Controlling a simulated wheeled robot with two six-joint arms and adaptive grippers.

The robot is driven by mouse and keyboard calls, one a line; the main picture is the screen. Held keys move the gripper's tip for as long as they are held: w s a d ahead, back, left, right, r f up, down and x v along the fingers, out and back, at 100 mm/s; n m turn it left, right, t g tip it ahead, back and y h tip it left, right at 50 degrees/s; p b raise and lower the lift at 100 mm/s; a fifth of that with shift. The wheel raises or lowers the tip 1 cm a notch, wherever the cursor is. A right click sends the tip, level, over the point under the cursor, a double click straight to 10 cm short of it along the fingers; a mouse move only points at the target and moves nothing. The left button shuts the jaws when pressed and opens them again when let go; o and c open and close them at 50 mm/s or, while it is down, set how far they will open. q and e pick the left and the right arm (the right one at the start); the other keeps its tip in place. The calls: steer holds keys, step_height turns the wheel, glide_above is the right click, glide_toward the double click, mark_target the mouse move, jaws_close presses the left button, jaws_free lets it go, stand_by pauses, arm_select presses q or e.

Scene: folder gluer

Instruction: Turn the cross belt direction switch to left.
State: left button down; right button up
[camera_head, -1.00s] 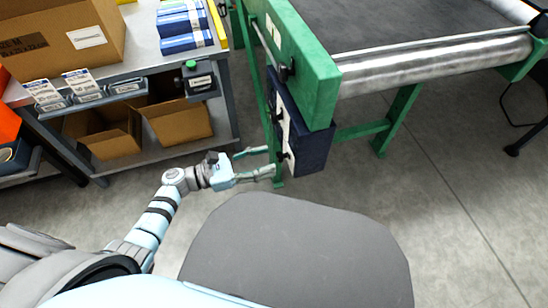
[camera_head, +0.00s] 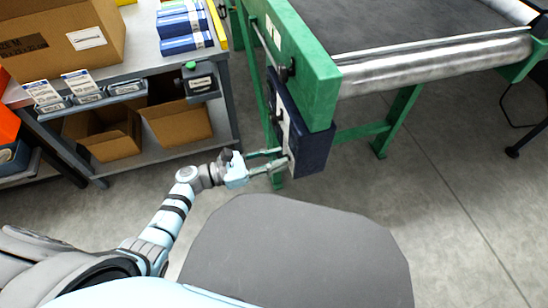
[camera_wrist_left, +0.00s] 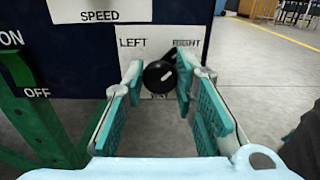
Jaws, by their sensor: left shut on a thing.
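The pointer mark slants up toward RIGHT. My left gripper (camera_wrist_left: 160,72) has its teal-padded fingers on either side of the knob and is shut on it. In the head view, my left gripper (camera_head: 281,157) reaches the face of the dark blue control box (camera_head: 312,150); the knob is hardly visible there. My right gripper is not in view.
A SPEED label (camera_wrist_left: 98,13) is above, and a green ON/OFF switch (camera_wrist_left: 20,68) is at the left. The box hangs under the green conveyor frame (camera_head: 310,75). A shelf bench (camera_head: 150,60) with boxes stands at the left. Grey floor is open at the right.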

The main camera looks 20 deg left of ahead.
arm_select(q)
steer(key=shift+n, duration=0.3)
steer(key=shift+w+a+f+n+p, duration=0.1)
steer(key=shift+n+p, duration=0.45)
steer(key=shift+n, duration=3.75)
steer(key=shift+a+f+n+p, duration=0.1)
steer(key=shift+n+p, duration=0.45)
steer(key=shift+n, duration=3.75)
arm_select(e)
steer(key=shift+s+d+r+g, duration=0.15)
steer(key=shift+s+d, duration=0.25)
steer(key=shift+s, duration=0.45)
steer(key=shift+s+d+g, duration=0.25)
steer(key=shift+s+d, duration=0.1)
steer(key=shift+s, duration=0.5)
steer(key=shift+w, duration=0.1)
arm_select(q)
steer(key=c, duration=1.3)
jaws_free()
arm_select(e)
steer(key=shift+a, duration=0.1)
arm_select(q)
steer(key=v, duration=1.2)
